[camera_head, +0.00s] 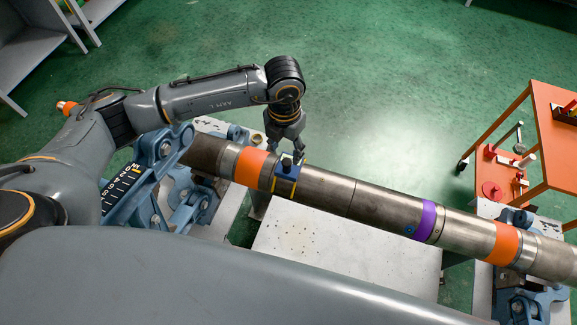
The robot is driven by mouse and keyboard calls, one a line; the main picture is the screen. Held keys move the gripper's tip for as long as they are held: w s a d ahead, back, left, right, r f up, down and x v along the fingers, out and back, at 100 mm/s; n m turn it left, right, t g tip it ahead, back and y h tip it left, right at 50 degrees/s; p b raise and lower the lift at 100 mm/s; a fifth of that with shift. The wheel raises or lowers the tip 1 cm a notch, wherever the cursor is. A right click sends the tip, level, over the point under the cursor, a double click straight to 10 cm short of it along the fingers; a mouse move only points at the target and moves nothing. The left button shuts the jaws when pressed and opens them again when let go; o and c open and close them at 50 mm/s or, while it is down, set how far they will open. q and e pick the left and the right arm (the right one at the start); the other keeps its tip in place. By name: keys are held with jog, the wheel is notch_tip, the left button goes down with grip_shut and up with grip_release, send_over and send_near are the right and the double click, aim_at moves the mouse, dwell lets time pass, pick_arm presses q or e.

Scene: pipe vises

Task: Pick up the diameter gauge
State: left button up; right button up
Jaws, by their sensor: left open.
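A dark blue piece with yellow edges and a black knob, which looks like the diameter gauge (286,181), sits on top of the long grey pipe (330,196), right of its left orange band. My left gripper (291,153) points down over it, with its fingers open around or just beside the knob. Whether the fingers touch the knob is too small to tell. The fingers hide part of the knob and the gauge's far side. My right gripper is not in view.
Blue pipe vises stand at the left (178,190) and right (522,300), holding the pipe. A purple band (425,221) circles the pipe. An orange table (555,150) with red tools is at the right. Grey shelving is at top left. The green floor (400,80) behind the pipe is clear.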

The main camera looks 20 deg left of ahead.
aim_at(288, 161)
pick_arm(q)
jog(key=f, duration=0.2)
jog(key=b, duration=0.1)
jog(key=shift+s+d+f, duration=0.3)
jog(key=shift+f, duration=0.1)
notch_tip(288, 161, down, 2)
jog(key=shift+f+b, duration=0.2)
jog(key=shift+b, duration=0.45)
jog(key=shift+w+r, duration=0.1)
jog(key=c, duration=1.1)
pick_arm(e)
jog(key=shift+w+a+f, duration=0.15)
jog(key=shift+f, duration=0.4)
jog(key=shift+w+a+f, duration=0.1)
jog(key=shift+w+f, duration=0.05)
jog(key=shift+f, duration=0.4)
